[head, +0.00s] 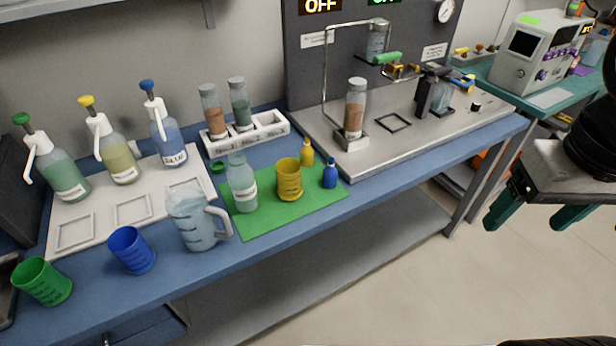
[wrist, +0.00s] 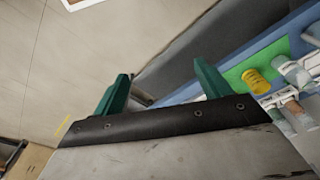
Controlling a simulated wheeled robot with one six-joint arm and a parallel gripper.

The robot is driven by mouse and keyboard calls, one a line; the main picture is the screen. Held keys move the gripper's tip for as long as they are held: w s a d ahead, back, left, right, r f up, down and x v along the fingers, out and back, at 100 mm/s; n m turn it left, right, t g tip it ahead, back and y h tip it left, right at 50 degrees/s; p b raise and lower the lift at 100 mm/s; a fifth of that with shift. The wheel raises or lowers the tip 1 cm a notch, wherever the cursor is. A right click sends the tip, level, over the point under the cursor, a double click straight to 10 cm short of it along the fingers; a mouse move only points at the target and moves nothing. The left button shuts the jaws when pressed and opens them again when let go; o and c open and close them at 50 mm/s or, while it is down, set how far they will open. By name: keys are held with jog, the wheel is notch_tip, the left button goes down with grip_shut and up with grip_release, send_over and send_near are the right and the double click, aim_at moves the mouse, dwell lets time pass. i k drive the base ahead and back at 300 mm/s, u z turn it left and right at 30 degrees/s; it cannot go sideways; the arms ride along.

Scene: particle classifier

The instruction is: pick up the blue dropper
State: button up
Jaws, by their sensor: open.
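The blue dropper (head: 329,174) is a small blue bottle with a narrow tip. It stands upright at the right edge of the green mat (head: 262,222) in the head view, beside the yellow cup (head: 289,180) and a yellow dropper (head: 307,153). My gripper (head: 526,222) is at the far right of the head view, over the floor and well apart from the dropper. Its two green fingers are spread and nothing is between them. The wrist view shows the open gripper (wrist: 160,85) too, with the yellow cup at the right. I cannot make out the blue dropper there.
A metal platform (head: 450,130) with a sample tube and stand lies behind the dropper. A clear jug (head: 197,222), a bottle (head: 241,185) and blue (head: 132,251) and green (head: 43,282) cups stand to the left. The blue bench's front edge faces open floor.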

aim_at(330, 173)
jog(key=k, duration=1.15)
jog(key=z, duration=0.85)
jog(key=i, duration=1.45)
jog(key=u, duration=1.05)
jog(key=i, duration=0.3)
jog(key=u, duration=0.3)
